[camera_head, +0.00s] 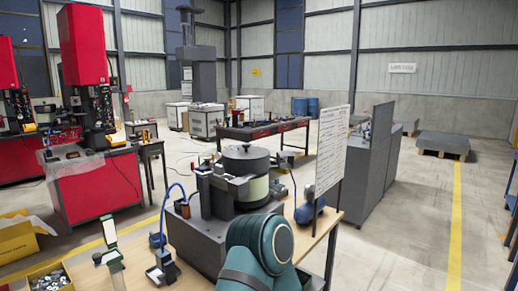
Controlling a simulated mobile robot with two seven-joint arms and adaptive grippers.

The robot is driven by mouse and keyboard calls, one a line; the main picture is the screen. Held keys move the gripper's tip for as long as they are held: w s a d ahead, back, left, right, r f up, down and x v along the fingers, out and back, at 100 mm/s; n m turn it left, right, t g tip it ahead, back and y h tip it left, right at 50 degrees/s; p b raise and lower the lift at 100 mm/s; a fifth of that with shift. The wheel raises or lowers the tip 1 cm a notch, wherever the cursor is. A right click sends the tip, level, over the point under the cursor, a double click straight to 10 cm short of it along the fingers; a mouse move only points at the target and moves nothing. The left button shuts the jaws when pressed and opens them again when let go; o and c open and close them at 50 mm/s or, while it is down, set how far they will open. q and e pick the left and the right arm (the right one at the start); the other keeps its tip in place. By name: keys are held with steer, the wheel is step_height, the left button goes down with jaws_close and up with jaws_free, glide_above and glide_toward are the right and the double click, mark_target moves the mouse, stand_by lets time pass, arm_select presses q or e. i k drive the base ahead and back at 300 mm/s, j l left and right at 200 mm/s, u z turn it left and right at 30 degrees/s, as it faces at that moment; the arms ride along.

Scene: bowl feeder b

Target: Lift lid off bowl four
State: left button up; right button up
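The lid looks level and seated on the bowl's rim. No number shows on the bowl, so I cannot tell whether it is bowl four. A dark green and grey link of my arm rises from the bottom edge in front of the feeder base and hides part of it. Neither of my grippers can be made out.
The bowl stands on a dark feeder base (197,238) on a wooden-topped table (137,258). A blue motor (309,211) and a white board (332,150) stand to the right. A yellow box (24,238) is at the left. Open floor (415,225) lies to the right.

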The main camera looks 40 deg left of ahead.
mark_target(246, 151)
steer(key=i+z, duration=0.1)
steer(key=i, duration=0.65)
steer(key=i+j+z, duration=0.15)
steer(key=i, duration=0.55)
steer(key=i+z, duration=0.35)
steer(key=i, duration=0.25)
steer(key=i+j+z, duration=0.2)
steer(key=i+z, duration=0.2)
steer(key=i, duration=0.15)
steer(key=z, duration=6.5)
